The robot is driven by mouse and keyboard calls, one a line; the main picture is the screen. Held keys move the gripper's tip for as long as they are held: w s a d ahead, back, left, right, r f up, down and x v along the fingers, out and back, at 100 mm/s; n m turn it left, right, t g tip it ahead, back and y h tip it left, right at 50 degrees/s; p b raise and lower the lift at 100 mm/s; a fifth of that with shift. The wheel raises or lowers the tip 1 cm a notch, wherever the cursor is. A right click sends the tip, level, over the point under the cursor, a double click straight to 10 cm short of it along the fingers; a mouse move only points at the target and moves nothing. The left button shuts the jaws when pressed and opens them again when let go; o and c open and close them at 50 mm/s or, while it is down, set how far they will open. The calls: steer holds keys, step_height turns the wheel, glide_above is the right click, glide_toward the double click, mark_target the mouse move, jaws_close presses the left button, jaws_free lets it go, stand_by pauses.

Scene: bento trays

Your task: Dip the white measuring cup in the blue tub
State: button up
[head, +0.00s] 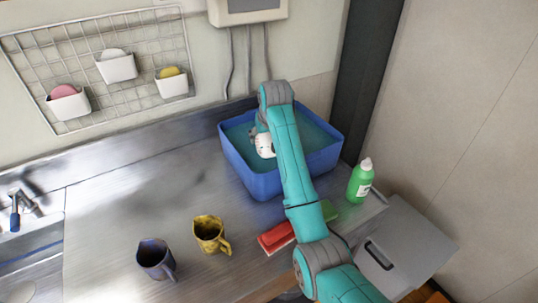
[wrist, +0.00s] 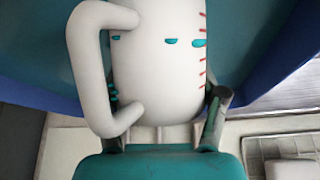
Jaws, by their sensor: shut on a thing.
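The white measuring cup (wrist: 160,65) fills the middle of the wrist view, with red marks on its right side and its handle on the left. My gripper (wrist: 165,110) is shut on the cup, its fingers on either side of the body. In the head view the cup (head: 265,145) shows as a small white patch beside my arm, over the blue tub (head: 262,186). The tub holds blue-green liquid. My arm hides part of the tub and cup. I cannot tell how deep the cup is in the liquid.
A purple mug (head: 155,259) and a yellow mug (head: 209,234) stand on the metal counter. A wire rack (head: 127,80) hangs on the wall. The counter's left middle is clear.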

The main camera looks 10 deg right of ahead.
step_height(320, 180, up, 13)
steer(key=shift+r, duration=0.15)
stand_by(1.4)
stand_by(0.9)
